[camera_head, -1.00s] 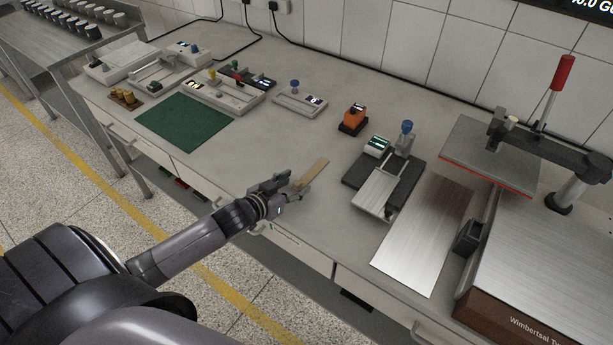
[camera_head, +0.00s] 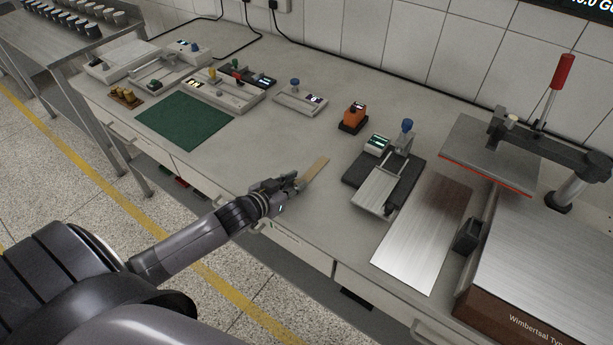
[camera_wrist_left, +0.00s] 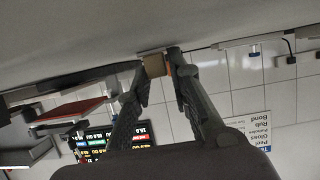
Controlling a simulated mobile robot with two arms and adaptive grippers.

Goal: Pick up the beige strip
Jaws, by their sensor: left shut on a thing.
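The beige strip (camera_head: 315,171) is a flat, narrow piece at the front middle of the bench in the head view. My left gripper (camera_head: 296,182) reaches in from the left and is shut on the strip's near end. The strip's far part sticks out past the fingertips. In the left wrist view the strip (camera_wrist_left: 155,66) shows end-on between the two fingertips of my left gripper (camera_wrist_left: 158,62). I cannot tell whether the strip touches the bench. My right gripper is not in view.
To the right are a small device with a blue knob (camera_head: 407,126), a bare metal plate (camera_head: 425,235) and a press with a red handle (camera_head: 562,72). An orange device (camera_head: 354,117) stands behind. A green mat (camera_head: 184,121) lies left. Bare bench (camera_head: 250,150) surrounds the strip.

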